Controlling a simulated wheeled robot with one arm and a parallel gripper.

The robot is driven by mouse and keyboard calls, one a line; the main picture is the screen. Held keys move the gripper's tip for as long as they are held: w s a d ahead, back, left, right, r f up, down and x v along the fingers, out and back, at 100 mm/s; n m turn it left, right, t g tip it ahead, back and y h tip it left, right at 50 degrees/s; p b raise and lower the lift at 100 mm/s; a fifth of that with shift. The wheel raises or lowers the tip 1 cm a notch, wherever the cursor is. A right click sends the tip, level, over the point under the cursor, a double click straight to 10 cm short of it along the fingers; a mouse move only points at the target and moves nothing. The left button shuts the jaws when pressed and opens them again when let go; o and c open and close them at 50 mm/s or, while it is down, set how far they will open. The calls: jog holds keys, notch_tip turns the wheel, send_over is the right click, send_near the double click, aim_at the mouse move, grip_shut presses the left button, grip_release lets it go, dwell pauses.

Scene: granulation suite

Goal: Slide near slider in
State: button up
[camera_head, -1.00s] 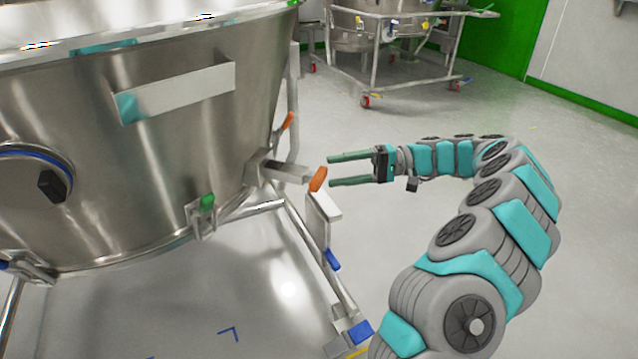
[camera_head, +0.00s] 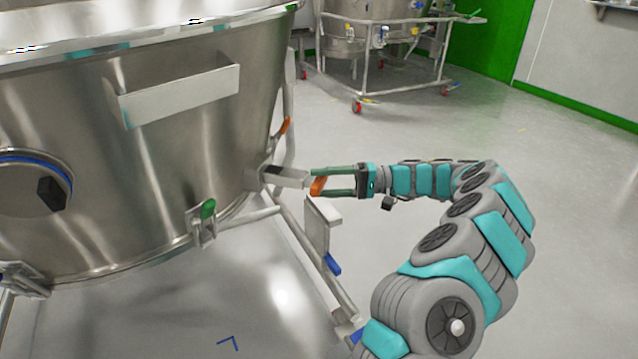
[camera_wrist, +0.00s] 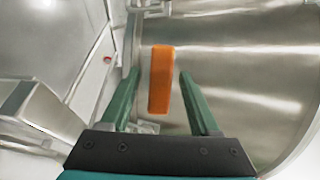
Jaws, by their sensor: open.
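The near slider is a grey metal bar (camera_head: 285,177) sticking out from the steel vessel's side, with an orange end handle (camera_head: 318,186). In the wrist view the orange handle (camera_wrist: 161,79) stands between the two green fingers, with a visible gap on the right and a smaller one on the left. My gripper (camera_head: 320,182) is open, its fingers on either side of the handle. It also shows in the wrist view (camera_wrist: 155,90). Whether a finger touches the handle cannot be told.
The large steel vessel (camera_head: 160,160) fills the left. A second orange handle (camera_head: 285,126) is farther back. A metal bracket (camera_head: 320,225) with a blue end is just below my gripper. Another wheeled frame (camera_head: 410,75) stands behind. The floor at right is clear.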

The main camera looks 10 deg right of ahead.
jog(key=shift+a, duration=0.5)
grip_shut()
jog(key=shift+f, duration=0.1)
dwell(1.0)
